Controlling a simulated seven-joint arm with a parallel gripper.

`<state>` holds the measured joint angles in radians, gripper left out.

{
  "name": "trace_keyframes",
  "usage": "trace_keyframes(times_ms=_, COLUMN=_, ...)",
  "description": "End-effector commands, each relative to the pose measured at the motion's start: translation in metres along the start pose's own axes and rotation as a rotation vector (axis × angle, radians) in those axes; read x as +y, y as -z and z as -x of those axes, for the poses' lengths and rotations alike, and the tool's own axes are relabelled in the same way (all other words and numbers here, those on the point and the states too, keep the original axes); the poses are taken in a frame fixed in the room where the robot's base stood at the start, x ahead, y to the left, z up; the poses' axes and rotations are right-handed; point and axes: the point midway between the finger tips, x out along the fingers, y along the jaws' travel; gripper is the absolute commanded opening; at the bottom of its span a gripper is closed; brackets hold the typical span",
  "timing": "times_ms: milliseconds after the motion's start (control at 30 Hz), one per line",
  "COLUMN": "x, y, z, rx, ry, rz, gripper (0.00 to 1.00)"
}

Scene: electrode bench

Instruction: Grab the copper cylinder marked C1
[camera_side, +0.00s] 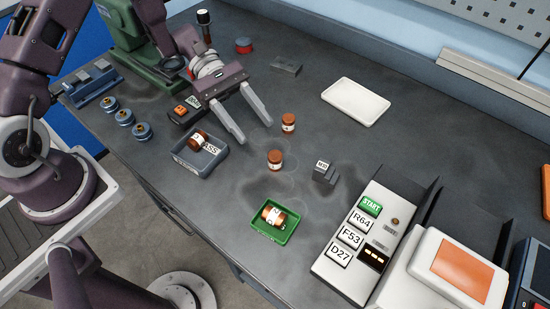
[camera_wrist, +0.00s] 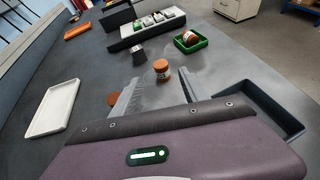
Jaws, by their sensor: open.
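In the side view, two copper cylinders with white bands stand upright on the bench, a farther one (camera_side: 288,122) and a nearer one (camera_side: 275,160). A third copper cylinder (camera_side: 274,215) lies in the green tray (camera_side: 287,236), and a fourth (camera_side: 198,141) lies in the grey tray (camera_side: 181,157). I cannot read clearly which is marked C1. My gripper (camera_side: 256,131) is open and empty, left of the standing pair. In the wrist view, one standing cylinder (camera_wrist: 161,69) shows beyond the gap between my fingers (camera_wrist: 157,80). Another (camera_wrist: 112,99) is partly hidden by the left finger.
A white tray (camera_side: 357,102) lies at the back. A small grey block (camera_side: 324,176) stands right of the nearer cylinder. A button console (camera_side: 351,240) is at the right. Blue round parts (camera_side: 125,117) sit at the left. The bench around the standing cylinders is mostly clear.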

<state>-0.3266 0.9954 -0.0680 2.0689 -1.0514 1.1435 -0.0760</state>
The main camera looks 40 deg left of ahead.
Motion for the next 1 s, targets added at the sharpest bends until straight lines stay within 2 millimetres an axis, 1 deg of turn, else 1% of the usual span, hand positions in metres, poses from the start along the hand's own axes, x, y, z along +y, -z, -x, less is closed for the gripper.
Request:
trace_keyframes(times_ms=33, x=0.001, y=0.006, z=-0.003, rx=-0.017, ry=-0.011, rz=0.026, gripper=0.52)
trace_keyframes(times_ms=100, x=0.002, y=0.009, z=-0.009, rx=-0.026, ry=-0.016, rz=0.04, gripper=0.52)
trace_keyframes(times_ms=267, x=0.0, y=0.006, z=-0.032, rx=-0.025, ry=-0.014, rz=0.038, gripper=0.52)
trace_keyframes(times_ms=400, x=-0.003, y=0.004, z=-0.06, rx=-0.024, ry=-0.012, rz=0.038, gripper=0.52)
trace_keyframes(times_ms=500, x=-0.003, y=0.004, z=-0.072, rx=-0.023, ry=-0.014, rz=0.037, gripper=0.52)
trace_keyframes(times_ms=733, x=-0.002, y=0.004, z=-0.075, rx=-0.021, ry=-0.015, rz=0.036, gripper=0.52)
trace_keyframes(times_ms=767, x=-0.002, y=0.004, z=-0.075, rx=-0.021, ry=-0.015, rz=0.036, gripper=0.48)
trace_keyframes(times_ms=900, x=-0.002, y=0.003, z=-0.074, rx=-0.021, ry=-0.015, rz=0.035, gripper=0.21)
trace_keyframes(times_ms=967, x=-0.002, y=0.003, z=-0.074, rx=-0.021, ry=-0.015, rz=0.035, gripper=0.09)
trace_keyframes(times_ms=1000, x=-0.002, y=0.003, z=-0.074, rx=-0.021, ry=-0.015, rz=0.035, gripper=0.01)
